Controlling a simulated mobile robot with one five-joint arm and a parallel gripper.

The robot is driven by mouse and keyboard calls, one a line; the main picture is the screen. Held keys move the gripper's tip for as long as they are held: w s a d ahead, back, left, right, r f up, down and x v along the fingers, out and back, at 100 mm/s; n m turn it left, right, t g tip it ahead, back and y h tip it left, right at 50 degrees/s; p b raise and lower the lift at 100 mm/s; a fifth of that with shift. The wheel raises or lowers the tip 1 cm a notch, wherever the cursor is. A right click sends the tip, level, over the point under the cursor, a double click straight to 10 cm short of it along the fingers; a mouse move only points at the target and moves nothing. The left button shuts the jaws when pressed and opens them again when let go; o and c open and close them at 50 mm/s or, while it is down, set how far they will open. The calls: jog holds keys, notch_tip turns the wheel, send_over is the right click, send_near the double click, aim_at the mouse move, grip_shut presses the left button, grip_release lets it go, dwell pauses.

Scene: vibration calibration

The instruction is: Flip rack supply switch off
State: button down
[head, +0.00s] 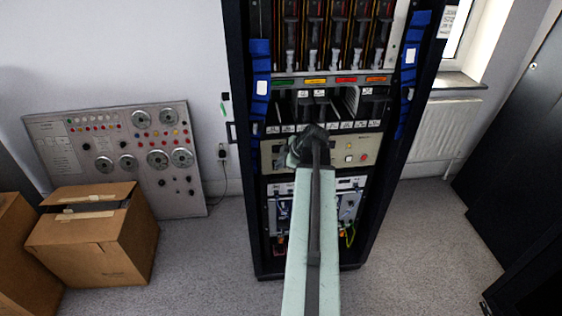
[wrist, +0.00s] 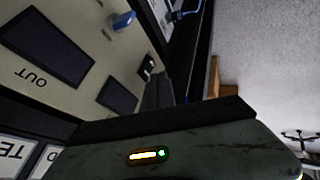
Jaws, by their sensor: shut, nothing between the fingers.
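The tall black rack (head: 238,60) stands in the middle of the head view. My arm reaches up to its cream panel (head: 378,142), and my wrist hides part of that panel. In the wrist view my gripper's dark fingers (wrist: 158,88) are together and empty, close in front of a cream panel face (wrist: 75,18). A small black part with a pale spot (wrist: 147,67) is beside the fingertips; it may be the rack supply switch, but I cannot tell its position or whether the fingers touch it. A blue knob (wrist: 123,20) is above it.
The cream panel also carries dark rectangles, one marked OUT (wrist: 45,48). Left of the rack, a control panel (head: 120,150) leans on the wall behind a cardboard box (head: 95,245). A radiator (head: 445,130) is at right. Carpet (head: 415,260) right of the rack is clear.

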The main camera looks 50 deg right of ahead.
jog(key=p+v, duration=0.8)
jog(key=v, duration=0.3)
jog(key=shift+p, duration=0.4)
jog(key=shift+w+r, duration=0.1)
